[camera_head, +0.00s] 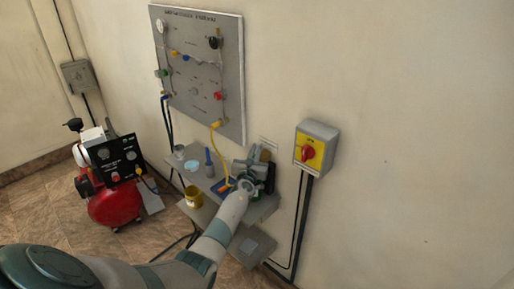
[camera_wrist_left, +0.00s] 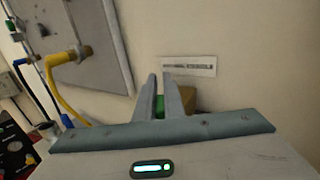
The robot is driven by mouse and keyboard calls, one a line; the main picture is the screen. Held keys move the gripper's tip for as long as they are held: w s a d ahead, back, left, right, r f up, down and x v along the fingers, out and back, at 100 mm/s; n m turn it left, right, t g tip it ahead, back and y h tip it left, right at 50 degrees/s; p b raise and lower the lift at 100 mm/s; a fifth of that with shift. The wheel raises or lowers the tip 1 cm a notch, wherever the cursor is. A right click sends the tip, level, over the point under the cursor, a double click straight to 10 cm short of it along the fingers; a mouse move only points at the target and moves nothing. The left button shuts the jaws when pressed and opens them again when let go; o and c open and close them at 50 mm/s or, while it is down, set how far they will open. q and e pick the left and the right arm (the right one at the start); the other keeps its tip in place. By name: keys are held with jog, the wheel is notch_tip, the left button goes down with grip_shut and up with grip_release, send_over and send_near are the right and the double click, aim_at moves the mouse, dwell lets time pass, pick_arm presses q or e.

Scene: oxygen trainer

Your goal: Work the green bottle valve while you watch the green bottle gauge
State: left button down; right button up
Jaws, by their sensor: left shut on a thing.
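My left gripper (camera_head: 252,158) reaches over the right end of the wall shelf. In the left wrist view its two fingers (camera_wrist_left: 160,82) are close together, with a small green part (camera_wrist_left: 160,104) between them. I take this to be the green bottle valve, and the gripper is shut on it. The fingers hide most of it, and how far it is turned cannot be told. The green bottle and its gauge cannot be made out in either view; my gripper and arm cover that spot. My right gripper is in neither view.
A grey wall panel (camera_head: 190,112) with gauges and coloured knobs hangs above the shelf (camera_head: 262,210). A yellow hose (camera_wrist_left: 62,92) hangs from it. A yellow cup (camera_head: 194,197) stands left of my arm. A red-knobbed switch box (camera_head: 318,143) is at right. A red compressor (camera_head: 114,206) stands on the floor.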

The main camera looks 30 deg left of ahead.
pick_arm(q)
jog(key=shift+y, duration=0.3)
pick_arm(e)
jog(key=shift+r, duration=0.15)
pick_arm(q)
jog(key=c, duration=1.9)
grip_release()
jog(key=shift+o, duration=0.2)
jog(key=shift+s+a, duration=0.1)
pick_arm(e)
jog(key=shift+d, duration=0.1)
